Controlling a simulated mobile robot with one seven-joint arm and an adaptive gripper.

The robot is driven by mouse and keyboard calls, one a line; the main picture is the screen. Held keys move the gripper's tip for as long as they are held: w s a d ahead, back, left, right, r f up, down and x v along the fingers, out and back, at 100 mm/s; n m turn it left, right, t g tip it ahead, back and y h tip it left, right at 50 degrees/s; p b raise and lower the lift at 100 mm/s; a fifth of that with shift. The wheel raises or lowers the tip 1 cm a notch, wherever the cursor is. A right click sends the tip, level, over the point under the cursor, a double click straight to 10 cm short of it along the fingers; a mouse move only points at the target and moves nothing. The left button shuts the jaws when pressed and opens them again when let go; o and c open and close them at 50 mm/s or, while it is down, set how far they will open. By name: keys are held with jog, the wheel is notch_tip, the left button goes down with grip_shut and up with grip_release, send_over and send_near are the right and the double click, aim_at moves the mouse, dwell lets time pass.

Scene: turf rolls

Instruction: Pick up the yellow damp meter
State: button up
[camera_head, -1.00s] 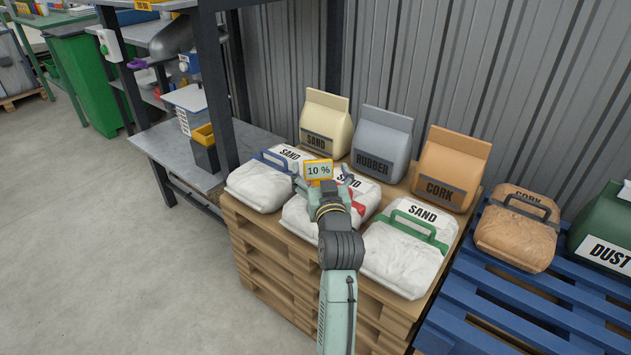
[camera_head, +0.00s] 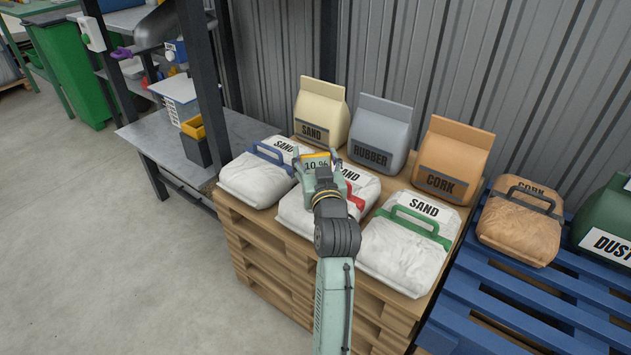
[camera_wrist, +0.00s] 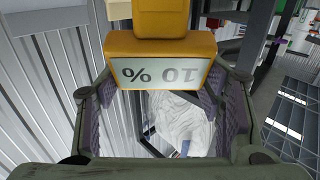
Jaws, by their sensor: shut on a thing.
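The yellow damp meter (camera_head: 316,156) shows in the head view between my gripper's fingers, above the middle sand bag. Its pale screen reads "10 %". In the wrist view the damp meter (camera_wrist: 170,45) is large at the top centre, with its screen upside down. My gripper (camera_head: 318,166) is shut on the meter. In the wrist view its fingers (camera_wrist: 164,110) stand on both sides below the screen. The middle white sand bag (camera_head: 300,205) with a red handle lies below and is partly hidden by my arm and gripper.
White sand bags with a blue handle (camera_head: 250,185) and a green handle (camera_head: 402,250) lie on either side on the wooden pallet stack (camera_head: 270,262). Upright sand (camera_head: 322,108), rubber (camera_head: 381,133) and cork (camera_head: 452,162) bags stand behind. A blue pallet (camera_head: 500,305) is right; open floor lies left.

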jog(key=c, duration=1.2)
jog(key=shift+r, duration=0.1)
jog(key=shift+c, duration=0.5)
